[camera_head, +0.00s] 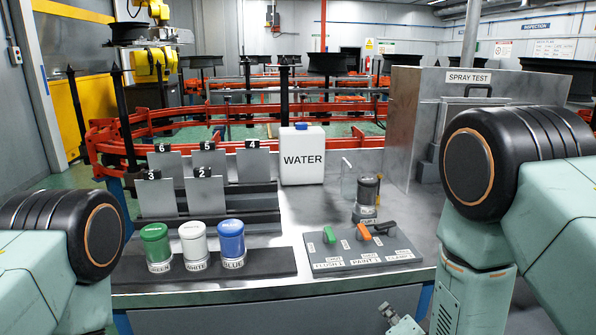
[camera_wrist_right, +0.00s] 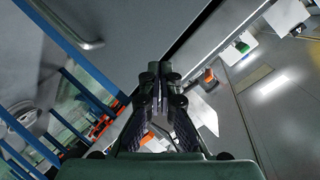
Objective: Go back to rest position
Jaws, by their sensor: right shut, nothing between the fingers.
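My right gripper (camera_head: 402,322) shows only in part at the bottom edge of the head view, low in front of the table's front edge. In the right wrist view its fingers (camera_wrist_right: 160,78) are together with nothing between them. My right arm fills the right side of the head view. My left arm shows at the lower left, and its gripper is out of the picture. The table (camera_head: 210,292) holds a green jar (camera_head: 155,246), a white jar (camera_head: 193,243) and a blue jar (camera_head: 231,240). No object is in the right gripper.
A switch panel (camera_head: 345,262) with coloured levers lies near the table's front right. A water container (camera_head: 302,160) stands behind, with a cup (camera_head: 366,198) to its right. Numbered grey plates (camera_head: 205,196) stand at the left. A spray test booth (camera_head: 402,120) stands at the right.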

